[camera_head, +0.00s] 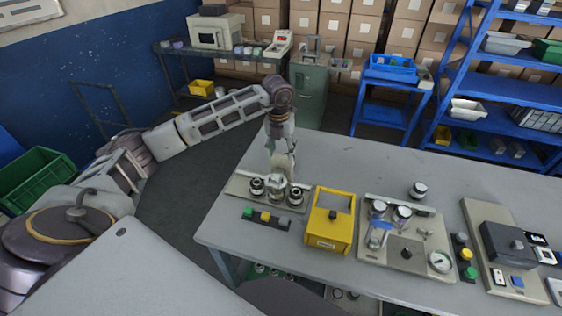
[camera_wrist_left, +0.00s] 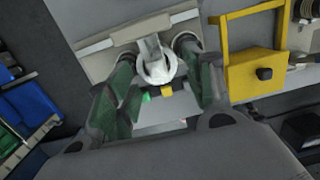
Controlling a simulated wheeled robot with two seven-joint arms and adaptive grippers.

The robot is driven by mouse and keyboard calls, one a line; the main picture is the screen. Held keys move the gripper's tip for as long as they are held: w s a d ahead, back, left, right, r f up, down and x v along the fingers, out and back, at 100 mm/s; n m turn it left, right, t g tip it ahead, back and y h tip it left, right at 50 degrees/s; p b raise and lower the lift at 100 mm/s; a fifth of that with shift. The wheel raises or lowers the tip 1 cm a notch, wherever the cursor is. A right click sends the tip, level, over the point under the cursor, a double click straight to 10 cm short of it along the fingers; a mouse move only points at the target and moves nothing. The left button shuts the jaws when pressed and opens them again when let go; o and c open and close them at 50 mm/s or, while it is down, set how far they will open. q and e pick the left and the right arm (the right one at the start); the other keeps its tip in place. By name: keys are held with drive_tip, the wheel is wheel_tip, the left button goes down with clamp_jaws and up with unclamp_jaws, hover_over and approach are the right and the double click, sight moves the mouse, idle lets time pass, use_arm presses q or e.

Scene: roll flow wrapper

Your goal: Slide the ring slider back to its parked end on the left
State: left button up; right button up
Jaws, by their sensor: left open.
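A beige plate (camera_head: 238,184) with a pale rail along its back lies at the table's left end. A light grey ring (camera_head: 277,187) stands in the middle of the plate, between two dark round knobs, left (camera_head: 257,186) and right (camera_head: 296,197). My right gripper is in neither view.
A yellow frame box (camera_head: 327,238) stands close to the right of the plate. A button strip (camera_head: 266,219) with green and yellow buttons lies in front. Another fixture plate (camera_head: 375,246) with a gauge is farther right. The table behind is mostly clear.

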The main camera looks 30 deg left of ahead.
sight(281, 156)
use_arm(q)
drive_tip(key=o, duration=0.9)
drive_tip(key=shift+t, duration=0.6)
drive_tip(key=w+r, duration=0.2)
drive_tip(key=w+r+b, duration=0.1)
drive_tip(key=w+r, duration=0.1)
drive_tip(key=w+d+r, duration=0.1)
drive_tip(key=w+r, duration=0.1)
drive_tip(key=shift+r+b, duration=0.35)
drive_tip(key=shift+r, duration=0.05)
drive_tip(key=a+f+g, duration=0.1)
drive_tip(key=s+a+f+g, duration=0.1)
drive_tip(key=a, duration=0.1)
drive_tip(key=shift+s+a, duration=0.2)
drive_tip(key=shift+a, duration=0.05)
drive_tip(key=shift+f, duration=0.2)
drive_tip(key=shift+f+p, duration=1.05)
drive_tip(key=shift+f, duration=5.7)
drive_tip(key=shift+a, duration=0.1)
drive_tip(key=c, duration=1.4)
